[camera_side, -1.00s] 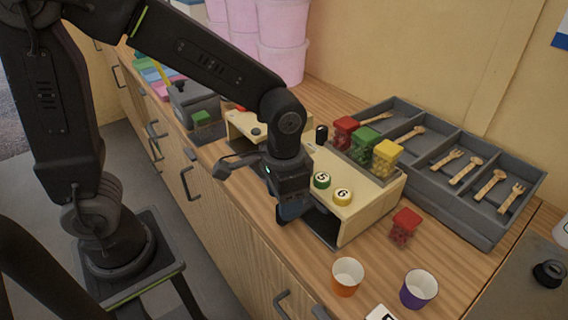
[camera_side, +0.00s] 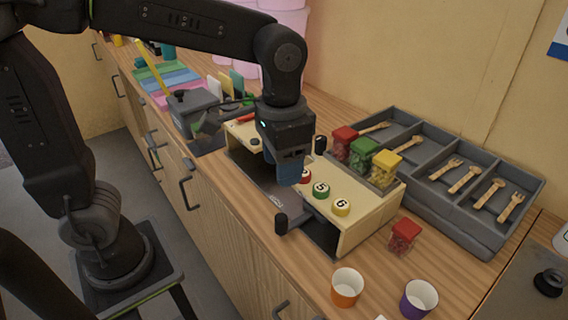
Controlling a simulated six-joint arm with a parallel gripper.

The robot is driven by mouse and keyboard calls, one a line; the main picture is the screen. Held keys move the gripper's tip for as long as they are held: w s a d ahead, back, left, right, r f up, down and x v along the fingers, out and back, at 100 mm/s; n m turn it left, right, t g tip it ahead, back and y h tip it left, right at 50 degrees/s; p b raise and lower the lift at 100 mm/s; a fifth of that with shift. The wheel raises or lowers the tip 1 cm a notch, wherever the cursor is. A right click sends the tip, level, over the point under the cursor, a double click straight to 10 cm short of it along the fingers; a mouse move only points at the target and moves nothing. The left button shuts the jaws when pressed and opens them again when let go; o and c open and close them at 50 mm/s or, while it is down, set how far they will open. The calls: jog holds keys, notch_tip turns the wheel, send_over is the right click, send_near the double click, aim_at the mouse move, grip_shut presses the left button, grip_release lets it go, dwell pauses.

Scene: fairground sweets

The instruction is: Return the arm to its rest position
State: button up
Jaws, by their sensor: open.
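My gripper (camera_side: 287,170) hangs from my arm above the cream dispenser box (camera_side: 362,218), pointing down. Its fingertips are near the numbered buttons at the left part of the box top, and partly merge into one shape from this side. I see nothing held between them. The green button marked 5 (camera_side: 321,190) and the yellow button marked 6 (camera_side: 341,207) lie just right of the gripper.
A red-lidded jar (camera_side: 403,236), an orange cup (camera_side: 346,286) and a purple cup (camera_side: 419,298) stand in front. A grey tray (camera_side: 470,240) holds wooden cutlery. Pink tubs (camera_side: 285,22) stand behind my arm.

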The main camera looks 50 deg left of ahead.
jog(key=s+a+n+t, duration=0.3)
jog(key=s+a+t, duration=0.2)
jog(key=s+a, duration=0.3)
jog(key=shift+s+a+r+t, duration=0.15)
jog(key=shift+a+r+t, duration=0.15)
jog(key=shift+a, duration=0.5)
